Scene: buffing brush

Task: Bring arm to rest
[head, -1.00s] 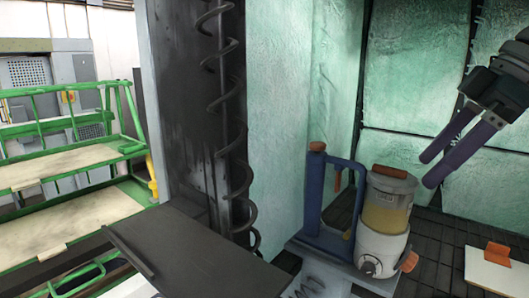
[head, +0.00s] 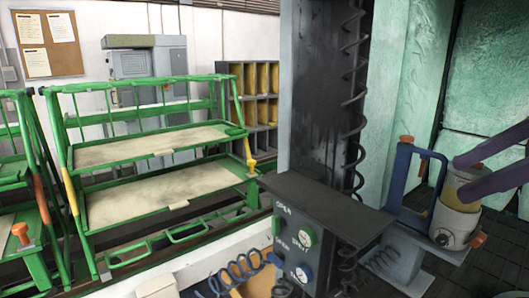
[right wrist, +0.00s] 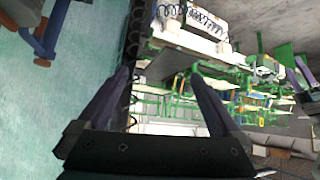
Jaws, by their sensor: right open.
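My right gripper (head: 459,178) comes in from the right edge of the head view. Its two purple fingers are apart with nothing between them. In that view they overlap the upper part of a blue-handled machine (head: 458,222) with a pale body and a yellowish container; I cannot tell how far apart they are in depth. In the right wrist view the open fingers (right wrist: 160,78) also show empty, with the green racks far beyond them. My left gripper is not in view.
A dark post with a coiled cable (head: 318,110) stands between racks and machine. A dark panel (head: 320,208) with buttons juts out at its foot. Green racks (head: 150,150) with beige shelves stand at the left. Greenish padded walls (head: 490,80) close off the right side.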

